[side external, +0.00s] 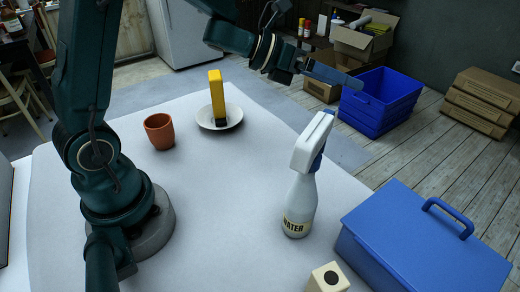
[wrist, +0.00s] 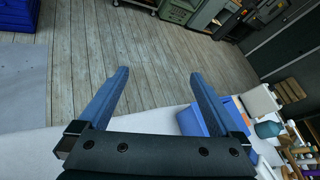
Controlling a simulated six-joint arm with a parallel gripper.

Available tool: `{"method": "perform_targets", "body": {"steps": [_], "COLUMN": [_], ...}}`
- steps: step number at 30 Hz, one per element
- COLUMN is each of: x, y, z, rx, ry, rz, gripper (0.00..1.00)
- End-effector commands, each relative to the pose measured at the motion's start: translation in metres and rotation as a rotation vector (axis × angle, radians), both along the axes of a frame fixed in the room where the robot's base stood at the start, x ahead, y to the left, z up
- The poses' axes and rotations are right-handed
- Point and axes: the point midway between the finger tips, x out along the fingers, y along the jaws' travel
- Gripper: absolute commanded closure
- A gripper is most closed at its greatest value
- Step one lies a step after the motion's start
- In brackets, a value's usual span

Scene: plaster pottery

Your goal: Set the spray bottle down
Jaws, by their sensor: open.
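The spray bottle (side external: 300,200) stands upright on the white table in the side view. It has a white body, a white head, a blue trigger and a label reading WATER. My gripper (side external: 335,74) is up in the air, beyond and above the bottle and clearly apart from it. In the wrist view my gripper (wrist: 160,76) shows two blue fingers spread wide with nothing between them. I cannot make out the spray bottle in the wrist view.
A blue toolbox (side external: 420,240) and a cream block (side external: 327,279) are near the bottle. An orange cup (side external: 159,131) and a white plate (side external: 232,117) bearing a yellow upright object (side external: 216,92) stand farther left. The table's middle is clear. Blue crates (side external: 382,101) stand on the floor beyond.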

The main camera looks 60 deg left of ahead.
Motion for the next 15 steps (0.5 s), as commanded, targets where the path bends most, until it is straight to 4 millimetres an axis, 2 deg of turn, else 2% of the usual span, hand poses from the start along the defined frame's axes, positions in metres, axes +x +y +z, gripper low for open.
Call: {"method": "perform_targets", "body": {"steps": [1,3,6,8,10,13,15], "x": [0.003,0.000,-0.022,-0.043,-0.073,-0.123,-0.156], "y": [0.012,0.033,0.061,0.073,0.082,0.080,0.070], "z": [0.021,0.040,0.055,0.056,0.050,0.031,0.017], "rx": [-0.113,-0.312,-0.644,-0.861,-1.124,-1.487,-1.701], "ry": [0.030,0.090,0.179,0.241,0.321,0.458,0.560], "rz": [0.184,0.445,0.793,0.988,1.205,1.491,1.669], "gripper": [0.01,0.01,0.01,0.01,0.01,0.01,0.01]}}
